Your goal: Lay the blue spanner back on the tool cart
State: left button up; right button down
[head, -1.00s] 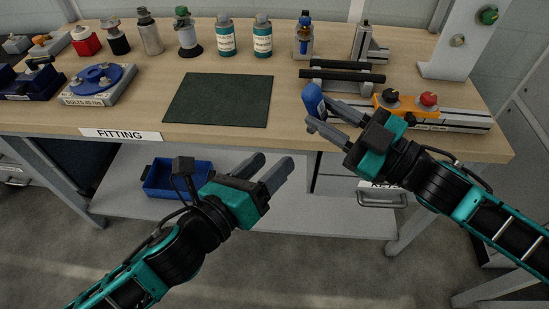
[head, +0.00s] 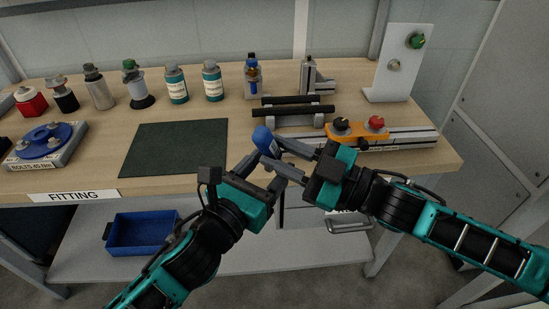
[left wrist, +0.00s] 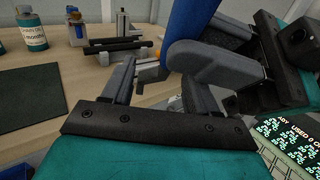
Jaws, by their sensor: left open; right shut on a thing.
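The blue spanner (head: 265,140) is held by my right gripper (head: 276,155), in front of the bench edge; only a blue rounded part shows above the fingers. In the left wrist view a blue length (left wrist: 190,28) rises from between the right gripper's grey fingers. My left gripper (head: 262,172) is open, with its fingertips close to the right gripper's fingers and the spanner. I cannot tell whether they touch. Its fingers also show in the left wrist view (left wrist: 158,80), with no part of the spanner clearly between them. I cannot make out the tool cart.
The bench (head: 90,110) carries a dark mat (head: 175,148), several bottles, a bolt tray (head: 45,155) and an orange fixture with knobs (head: 355,130). A blue bin (head: 140,232) stands on the lower shelf. A panel with green text (left wrist: 285,140) lies at the lower right.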

pick_arm(q)
jog(key=shift+x, duration=1.35)
jog(key=c, duration=0.9)
grip_shut()
pick_arm(e)
jog(key=c, duration=1.1)
grip_release()
jog(key=o, duration=0.3)
jog(key=shift+s, duration=0.1)
pick_arm(q)
jog(key=shift+r, duration=0.1)
